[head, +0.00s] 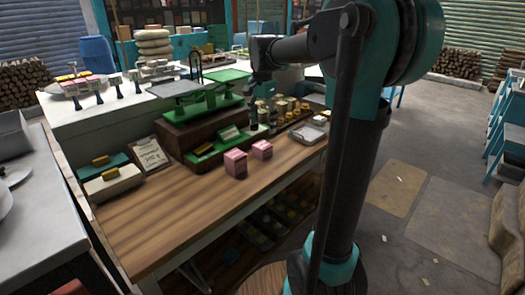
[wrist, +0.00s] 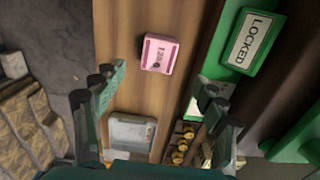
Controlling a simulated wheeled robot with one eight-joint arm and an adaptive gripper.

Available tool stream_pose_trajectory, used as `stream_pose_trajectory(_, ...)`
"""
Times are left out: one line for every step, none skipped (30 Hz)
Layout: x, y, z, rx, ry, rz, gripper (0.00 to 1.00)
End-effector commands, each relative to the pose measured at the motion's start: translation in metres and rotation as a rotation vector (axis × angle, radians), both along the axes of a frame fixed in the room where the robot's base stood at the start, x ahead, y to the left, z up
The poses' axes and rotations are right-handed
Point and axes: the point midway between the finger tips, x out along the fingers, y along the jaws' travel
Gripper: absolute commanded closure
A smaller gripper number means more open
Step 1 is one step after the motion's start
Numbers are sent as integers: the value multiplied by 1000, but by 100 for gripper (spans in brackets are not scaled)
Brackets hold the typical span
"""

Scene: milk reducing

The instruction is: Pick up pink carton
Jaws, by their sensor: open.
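Two small pink cartons stand on the wooden counter in the head view, a nearer one (head: 235,163) and another (head: 262,149) just to its right and farther back. In the wrist view one pink carton (wrist: 160,53) with dark lettering shows upper centre, beyond my fingertips; I cannot tell which of the two it is. My gripper (wrist: 156,92) is open and empty, its fingers spread to the left and right below the carton. In the head view my gripper hangs above the counter's back edge, small and dark.
A green "LOCKED" sign (wrist: 254,42) and a green scale (head: 200,108) stand beside the cartons. A metal tray (head: 307,133) and several gold weights (wrist: 181,147) lie close by. The wooden counter's front left part (head: 165,217) is clear.

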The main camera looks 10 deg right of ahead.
Motion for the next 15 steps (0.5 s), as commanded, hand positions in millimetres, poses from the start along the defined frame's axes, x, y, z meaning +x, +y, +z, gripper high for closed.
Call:
stream_pose_trajectory(0,0,-11,0,0,0,28)
stream_pose_trajectory(0,0,-17,0,0,0,28)
stream_pose_trajectory(0,0,-23,0,0,0,28)
stream_pose_trajectory(0,0,-28,0,0,0,28)
stream_pose_trajectory(0,0,-32,0,0,0,28)
stream_pose_trajectory(0,0,-37,0,0,0,28)
stream_pose_trajectory(0,0,-40,0,0,0,28)
stream_pose_trajectory(0,0,-43,0,0,0,28)
stream_pose_trajectory(0,0,-45,0,0,0,28)
stream_pose_trajectory(0,0,-47,0,0,1,28)
stream_pose_trajectory(0,0,-48,0,0,1,28)
stream_pose_trajectory(0,0,-50,0,0,1,28)
stream_pose_trajectory(0,0,-52,0,0,1,28)
stream_pose_trajectory(0,0,-54,0,0,0,28)
stream_pose_trajectory(0,0,-59,0,0,1,28)
